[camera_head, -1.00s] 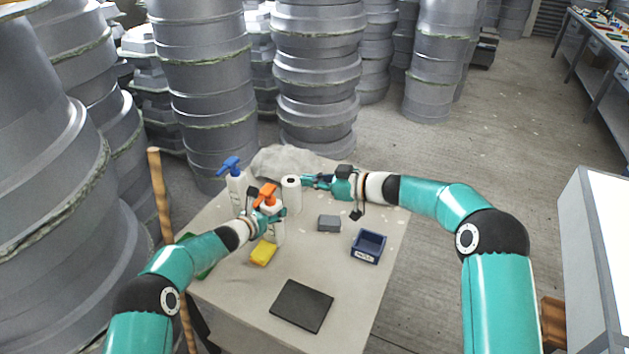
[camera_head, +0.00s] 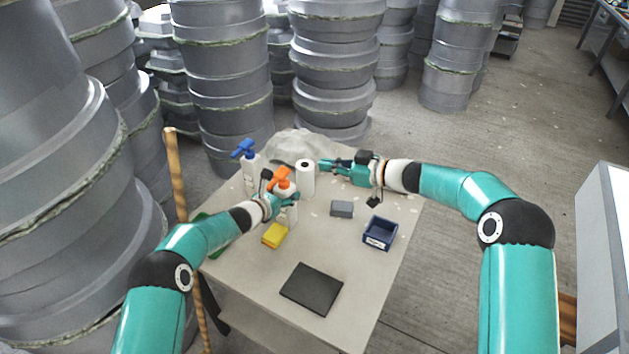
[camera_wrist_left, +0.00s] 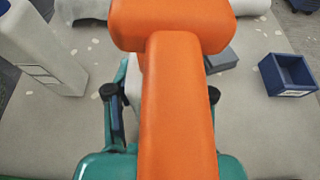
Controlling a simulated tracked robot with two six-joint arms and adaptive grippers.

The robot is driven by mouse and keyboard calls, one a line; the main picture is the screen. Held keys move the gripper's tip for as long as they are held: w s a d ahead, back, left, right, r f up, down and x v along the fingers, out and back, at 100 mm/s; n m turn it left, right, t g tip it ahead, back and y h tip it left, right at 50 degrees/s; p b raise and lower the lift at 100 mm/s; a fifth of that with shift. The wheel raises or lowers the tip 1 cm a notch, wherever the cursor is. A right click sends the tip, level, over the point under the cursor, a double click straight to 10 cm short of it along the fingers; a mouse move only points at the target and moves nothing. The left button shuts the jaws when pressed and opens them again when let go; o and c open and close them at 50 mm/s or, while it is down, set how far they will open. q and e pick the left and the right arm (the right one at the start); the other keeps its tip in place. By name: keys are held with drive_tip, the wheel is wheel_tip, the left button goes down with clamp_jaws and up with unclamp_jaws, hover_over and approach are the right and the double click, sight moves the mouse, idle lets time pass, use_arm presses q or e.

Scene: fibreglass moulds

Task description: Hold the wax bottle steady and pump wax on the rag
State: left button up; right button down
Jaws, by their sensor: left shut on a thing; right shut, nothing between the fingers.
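A white bottle with an orange pump head (camera_head: 282,180) stands upright on the table. My left gripper (camera_head: 285,202) is shut around its body below the pump. In the left wrist view the orange pump head (camera_wrist_left: 180,90) fills the middle and hides much of the bottle. A second white bottle with a blue pump (camera_head: 246,160) stands behind it to the left. No label is readable on either. A crumpled pale cloth (camera_head: 298,143) lies at the table's back edge. My right gripper (camera_head: 326,165) is shut and empty, beside a white paper roll (camera_head: 305,180), in front of the cloth.
The table (camera_head: 345,265) also holds a yellow sponge (camera_head: 275,235), a grey block (camera_head: 342,209), a blue open bin (camera_head: 380,233) and a dark flat pad (camera_head: 311,289). A wooden pole (camera_head: 177,190) rises at the left edge. Stacked grey moulds (camera_head: 330,60) stand close behind.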

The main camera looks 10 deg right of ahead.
idle(0.4)
use_arm(q)
drive_tip(key=o, duration=1.4)
